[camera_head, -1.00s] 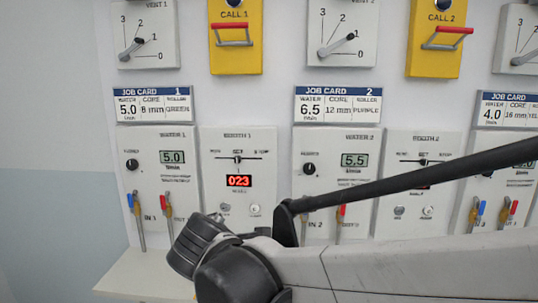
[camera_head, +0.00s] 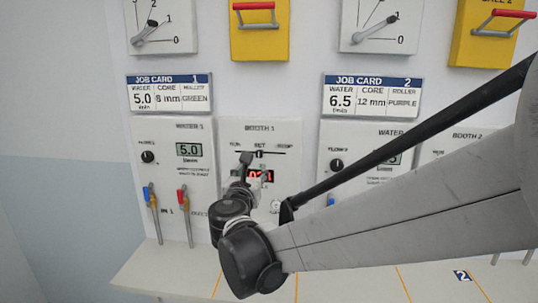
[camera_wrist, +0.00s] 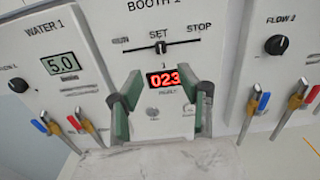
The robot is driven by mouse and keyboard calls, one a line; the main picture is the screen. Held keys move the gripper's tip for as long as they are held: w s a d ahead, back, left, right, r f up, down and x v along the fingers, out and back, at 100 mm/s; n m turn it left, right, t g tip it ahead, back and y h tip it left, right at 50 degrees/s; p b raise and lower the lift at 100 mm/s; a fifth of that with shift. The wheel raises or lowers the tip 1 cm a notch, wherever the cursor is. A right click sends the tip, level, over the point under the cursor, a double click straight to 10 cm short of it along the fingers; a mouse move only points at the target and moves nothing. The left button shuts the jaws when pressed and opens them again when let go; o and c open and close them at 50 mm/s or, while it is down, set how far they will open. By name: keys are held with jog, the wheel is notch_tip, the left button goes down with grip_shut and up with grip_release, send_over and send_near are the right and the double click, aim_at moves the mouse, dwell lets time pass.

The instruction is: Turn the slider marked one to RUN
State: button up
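The slider (camera_head: 260,153) of the BOOTH 1 panel (camera_head: 288,180) has a dark knob on a horizontal track. The track is labelled RUN at left, SET in the middle and STOP at right. The knob stands at SET, and it also shows in the wrist view (camera_wrist: 161,48). My gripper (camera_head: 247,168) is in front of this panel, partly covering its left half and the red display. In the wrist view my gripper (camera_wrist: 170,84) is open, its green-padded fingers apart on either side of the red display (camera_wrist: 167,77) reading 023. The fingertips appear below the slider, with nothing between them.
The WATER 1 panel (camera_head: 167,182) with blue- and red-handled valves is left of the booth panel. A FLOW 2 knob (camera_wrist: 278,44) and more valves are at right. A shelf (camera_head: 150,272) runs below. Job cards and yellow call boxes hang above.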

aim_at(259, 154)
jog(key=w, duration=0.4)
jog(key=w+d, duration=0.1)
jog(key=w, duration=0.2)
jog(key=w+p, duration=0.1)
jog(key=w, duration=0.3)
jog(key=shift+w+d, duration=0.2)
jog(key=shift+w, duration=0.15)
grip_shut()
